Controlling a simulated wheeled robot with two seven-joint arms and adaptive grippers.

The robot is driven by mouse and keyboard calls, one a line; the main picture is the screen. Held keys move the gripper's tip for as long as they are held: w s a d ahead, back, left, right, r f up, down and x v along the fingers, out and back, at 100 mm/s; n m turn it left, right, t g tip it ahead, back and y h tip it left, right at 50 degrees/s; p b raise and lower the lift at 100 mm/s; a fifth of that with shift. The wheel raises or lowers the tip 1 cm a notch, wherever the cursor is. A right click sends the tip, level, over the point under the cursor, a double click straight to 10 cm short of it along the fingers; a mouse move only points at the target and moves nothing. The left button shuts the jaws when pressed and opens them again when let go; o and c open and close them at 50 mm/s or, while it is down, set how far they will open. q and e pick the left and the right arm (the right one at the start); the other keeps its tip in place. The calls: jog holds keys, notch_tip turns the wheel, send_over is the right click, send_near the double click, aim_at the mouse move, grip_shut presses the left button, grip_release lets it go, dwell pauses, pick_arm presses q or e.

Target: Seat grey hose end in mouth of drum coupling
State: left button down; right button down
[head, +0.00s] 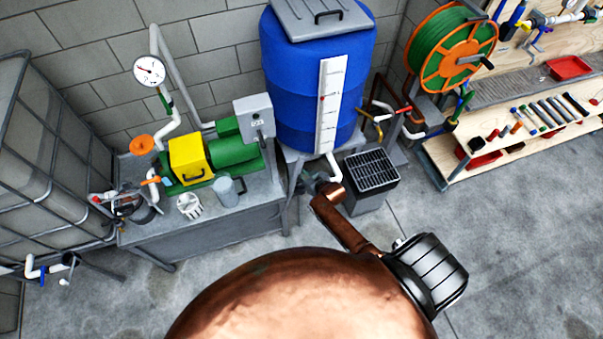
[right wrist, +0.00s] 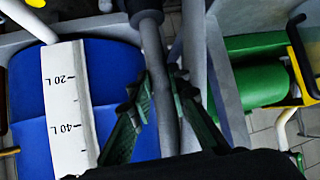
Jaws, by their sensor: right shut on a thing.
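The blue drum (head: 290,75) with a white level scale stands on a grey stand at the back middle; it also shows in the right wrist view (right wrist: 25,110). My right gripper (right wrist: 163,80) is shut on the grey hose (right wrist: 152,48), which runs between its dark green fingers. In that view the hose meets a dark collar (right wrist: 146,14) at the top edge; I cannot tell whether this is the hose's end piece or the drum coupling. My left gripper is not in view.
A white pipe (head: 334,166) comes down under the drum. A black-topped grey bin (head: 370,170) stands close to its right. A bench (head: 200,222) with a green and yellow pump (head: 190,158) is to the left. Grey stand bars (right wrist: 230,85) lie beside the gripper. Floor at right is clear.

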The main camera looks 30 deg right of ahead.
jog(key=shift+f+b, duration=0.9)
jog(key=shift+f, duration=0.5)
jog(key=c, duration=1.7)
grip_release()
jog(key=shift+c, duration=0.2)
jog(key=shift+s, duration=0.1)
jog(key=v, duration=1.2)
